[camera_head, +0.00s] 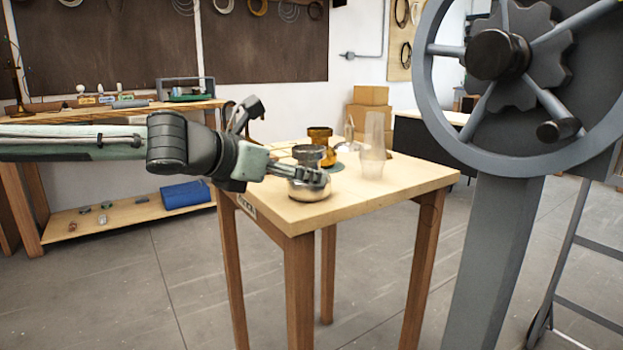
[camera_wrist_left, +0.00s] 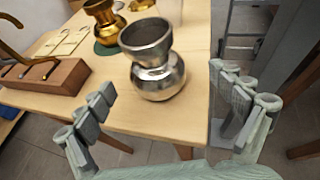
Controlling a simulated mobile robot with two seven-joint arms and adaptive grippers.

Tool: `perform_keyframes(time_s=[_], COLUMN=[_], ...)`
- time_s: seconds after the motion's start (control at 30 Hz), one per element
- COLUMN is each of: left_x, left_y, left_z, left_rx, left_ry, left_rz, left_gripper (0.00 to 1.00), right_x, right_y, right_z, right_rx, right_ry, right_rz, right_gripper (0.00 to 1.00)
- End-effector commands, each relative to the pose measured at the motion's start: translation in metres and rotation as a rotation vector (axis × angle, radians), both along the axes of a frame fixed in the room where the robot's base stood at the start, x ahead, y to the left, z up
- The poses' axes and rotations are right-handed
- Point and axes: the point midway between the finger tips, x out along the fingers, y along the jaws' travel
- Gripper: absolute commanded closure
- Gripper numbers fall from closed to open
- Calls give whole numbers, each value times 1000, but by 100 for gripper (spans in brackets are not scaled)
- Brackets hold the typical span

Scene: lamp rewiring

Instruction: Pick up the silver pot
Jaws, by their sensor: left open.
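The silver pot (camera_head: 310,190) stands upright on the small wooden table near its front edge. It has a round shiny body and a wide cup-like top; one of my fingers hides part of it in the head view. In the left wrist view the pot (camera_wrist_left: 158,80) is whole, beyond and between my spread fingers. My left gripper (camera_head: 280,142) is open and empty, with one finger in front of the pot and the other raised to its left. Its fingers also show in the left wrist view (camera_wrist_left: 165,98), with a gap on both sides of the pot. My right gripper is not in view.
A brass pot (camera_head: 320,136) and a clear glass chimney (camera_head: 374,150) stand behind the silver pot on the wooden table (camera_head: 415,180). A wooden block with tools (camera_wrist_left: 45,82) lies left of it in the wrist view. A large grey handwheel (camera_head: 430,110) stands at right.

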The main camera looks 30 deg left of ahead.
Motion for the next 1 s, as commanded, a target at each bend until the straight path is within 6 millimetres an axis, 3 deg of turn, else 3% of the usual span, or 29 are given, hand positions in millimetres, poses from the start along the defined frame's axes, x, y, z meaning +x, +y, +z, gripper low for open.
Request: perform_keyframes(time_s=[0.27, 0.5, 0.87, 1.0], left_x=[26, 48, 52, 52], left_y=[3, 4, 4, 4], left_z=[-3, -10, -13, -13], left_rx=[-10, -6, -1, -1], left_ry=[-1, -3, -1, -1], left_rz=[0, 0, 1, 1], left_gripper=[6, 6, 6, 23], right_x=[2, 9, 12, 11], right_y=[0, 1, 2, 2], right_z=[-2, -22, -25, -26], right_rx=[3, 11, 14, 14], right_ry=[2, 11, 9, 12], right_rz=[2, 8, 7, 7], right_gripper=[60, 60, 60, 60])
